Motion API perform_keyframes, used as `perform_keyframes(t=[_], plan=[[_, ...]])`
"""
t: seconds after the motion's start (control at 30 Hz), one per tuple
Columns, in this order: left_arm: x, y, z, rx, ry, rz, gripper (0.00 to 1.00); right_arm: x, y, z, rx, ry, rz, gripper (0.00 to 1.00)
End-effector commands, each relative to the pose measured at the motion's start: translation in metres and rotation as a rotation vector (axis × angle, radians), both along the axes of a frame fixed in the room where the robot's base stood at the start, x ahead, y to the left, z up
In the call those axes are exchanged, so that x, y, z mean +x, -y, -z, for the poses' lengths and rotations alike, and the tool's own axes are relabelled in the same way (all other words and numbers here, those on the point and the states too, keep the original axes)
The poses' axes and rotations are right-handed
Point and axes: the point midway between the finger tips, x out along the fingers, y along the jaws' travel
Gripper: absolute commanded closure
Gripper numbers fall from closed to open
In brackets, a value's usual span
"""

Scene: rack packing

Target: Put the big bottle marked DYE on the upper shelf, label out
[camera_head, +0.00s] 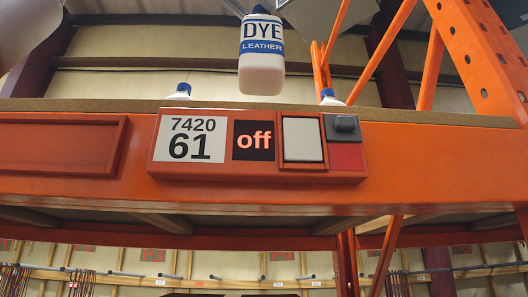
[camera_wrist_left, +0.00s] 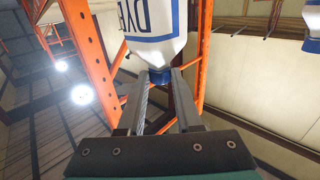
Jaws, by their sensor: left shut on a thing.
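The big white bottle marked DYE LEATHER (camera_head: 262,72) hangs upright above the front part of the upper shelf (camera_head: 80,105) in the head view. Its label faces me, and there is a gap between its base and the shelf edge in the picture. In the left wrist view the bottle (camera_wrist_left: 160,48) shows with its blue cap (camera_wrist_left: 160,76) between the fingers. My left gripper (camera_wrist_left: 160,88) is shut on the cap. In the head view the gripper is mostly cut off at the top edge. My right gripper is not in view.
Two other bottles stand further back on the shelf, one left (camera_head: 184,90) and one right (camera_head: 328,97), mostly hidden by the shelf edge. An orange beam (camera_head: 420,150) with a 7420 61 sign (camera_head: 191,138) runs along the front. An orange upright (camera_head: 480,55) stands at the right.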

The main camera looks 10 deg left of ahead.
Motion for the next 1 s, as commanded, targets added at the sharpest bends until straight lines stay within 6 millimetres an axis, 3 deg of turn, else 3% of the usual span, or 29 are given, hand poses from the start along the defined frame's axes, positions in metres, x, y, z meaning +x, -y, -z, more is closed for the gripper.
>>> perform_keyframes(t=[0.5,1.0], plan=[[0.04,-0.012,0.008,-0.002,0.002,0.0,1.0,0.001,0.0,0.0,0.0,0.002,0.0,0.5],[0.044,-0.013,0.009,-0.002,0.003,0.0,1.0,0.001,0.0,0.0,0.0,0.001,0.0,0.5]])
